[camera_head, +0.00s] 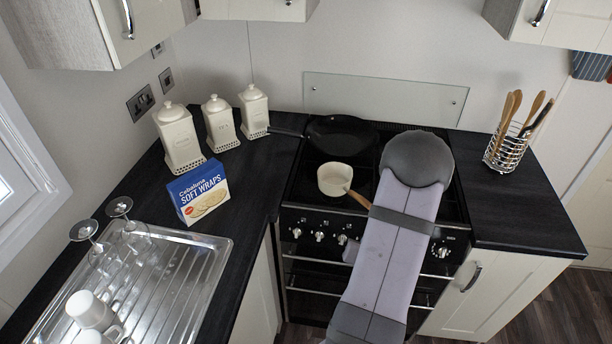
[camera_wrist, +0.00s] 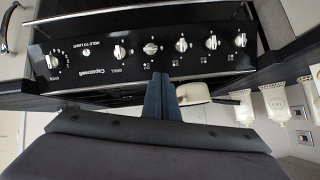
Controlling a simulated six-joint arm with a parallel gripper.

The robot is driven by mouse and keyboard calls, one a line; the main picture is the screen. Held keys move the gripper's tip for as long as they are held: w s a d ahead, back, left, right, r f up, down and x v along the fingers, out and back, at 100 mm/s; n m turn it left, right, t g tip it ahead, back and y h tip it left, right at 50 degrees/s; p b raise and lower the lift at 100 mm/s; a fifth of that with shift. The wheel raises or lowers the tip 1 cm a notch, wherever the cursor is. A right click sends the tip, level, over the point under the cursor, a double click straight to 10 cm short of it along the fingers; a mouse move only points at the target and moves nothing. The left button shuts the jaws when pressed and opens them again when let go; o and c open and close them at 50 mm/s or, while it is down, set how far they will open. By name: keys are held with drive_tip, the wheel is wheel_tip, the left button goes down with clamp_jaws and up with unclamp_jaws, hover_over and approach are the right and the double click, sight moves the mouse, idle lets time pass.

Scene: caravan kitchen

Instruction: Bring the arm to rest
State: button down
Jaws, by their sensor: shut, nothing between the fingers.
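My arm reaches up in front of the cooker (camera_head: 300,262), right of centre in the head view, and hides part of the hob and front panel. My gripper (camera_wrist: 160,76) shows in the wrist view as two dark blue fingers pressed together. It is shut and empty, in front of the cooker's control panel (camera_wrist: 130,50), which appears upside down. In the head view the fingers are hidden behind my arm.
A cream saucepan (camera_head: 335,179) and a black frying pan (camera_head: 342,134) stand on the hob. A utensil rack (camera_head: 506,153) stands right. Right worktop's front is clear.

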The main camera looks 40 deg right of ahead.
drive_tip(key=w+a+r+n+g+y, duration=0.2)
drive_tip(key=a+n, duration=0.1)
drive_tip(key=a, duration=0.5)
drive_tip(key=w+a+r+n+g+y, duration=0.1)
drive_tip(key=w+a+n+y, duration=0.15)
drive_tip(key=a, duration=0.55)
drive_tip(key=s+a+r+n+g+y, duration=0.1)
drive_tip(key=s+a+r+n+g, duration=0.15)
drive_tip(key=s+a, duration=0.4)
drive_tip(key=s+a+r+n+g+y, duration=0.1)
drive_tip(key=s+a+r+n+g, duration=0.2)
drive_tip(key=a, duration=0.7)
wheel_tip(320, 180, down, 25)
drive_tip(key=b, duration=2.6)
drive_tip(key=shift+d+t, duration=0.15)
drive_tip(key=shift+t, duration=0.3)
